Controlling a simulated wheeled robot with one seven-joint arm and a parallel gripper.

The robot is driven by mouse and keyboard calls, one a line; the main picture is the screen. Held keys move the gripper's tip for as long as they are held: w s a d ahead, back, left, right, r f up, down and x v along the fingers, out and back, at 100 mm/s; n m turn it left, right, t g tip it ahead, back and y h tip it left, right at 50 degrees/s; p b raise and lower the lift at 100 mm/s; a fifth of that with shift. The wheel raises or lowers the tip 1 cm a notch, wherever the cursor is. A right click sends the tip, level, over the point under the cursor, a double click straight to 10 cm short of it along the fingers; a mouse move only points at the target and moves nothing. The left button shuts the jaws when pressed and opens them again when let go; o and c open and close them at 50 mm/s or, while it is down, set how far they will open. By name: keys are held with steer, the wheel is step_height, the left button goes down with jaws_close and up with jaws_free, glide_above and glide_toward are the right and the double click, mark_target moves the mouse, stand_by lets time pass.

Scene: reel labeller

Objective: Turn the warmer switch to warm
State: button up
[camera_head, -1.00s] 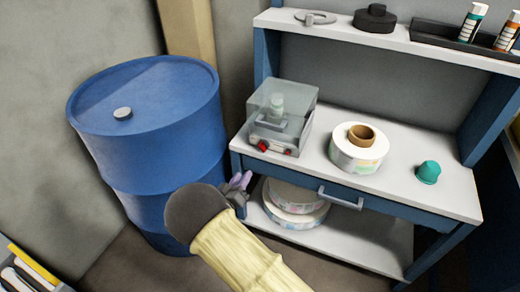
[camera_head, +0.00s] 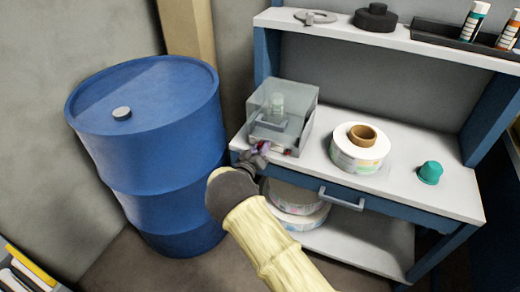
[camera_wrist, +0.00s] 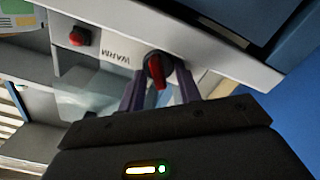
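The warmer (camera_head: 285,112) is a small grey unit with a clear cover, at the left end of the bench in the head view. In the wrist view its front panel carries a switch (camera_wrist: 157,70) with a red pointer on a dark round base, beside printed lettering that appears upside down and seems to read WARM. My gripper (camera_head: 259,152) is at the warmer's lower front and hides most of that panel in the head view. In the wrist view my gripper (camera_wrist: 160,82) has its two purple fingers apart, one on each side of the switch. I cannot tell whether they touch it.
A second red knob (camera_wrist: 79,37) sits on the same panel. A label roll (camera_head: 358,148) and a teal knob-like object (camera_head: 430,172) stand on the bench. A blue drum (camera_head: 150,140) is close to the left. A drawer handle (camera_head: 341,199) sticks out below.

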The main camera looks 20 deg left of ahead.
steer(key=shift+c, duration=0.2)
jaws_close()
steer(key=shift+m, duration=0.4)
steer(key=shift+d+m+b, duration=0.15)
steer(key=shift+m+b, duration=2)
steer(key=shift+m, duration=1.15)
steer(key=shift+d+m+b, duration=0.15)
steer(key=shift+m+b, duration=2)
steer(key=shift+m, duration=1.15)
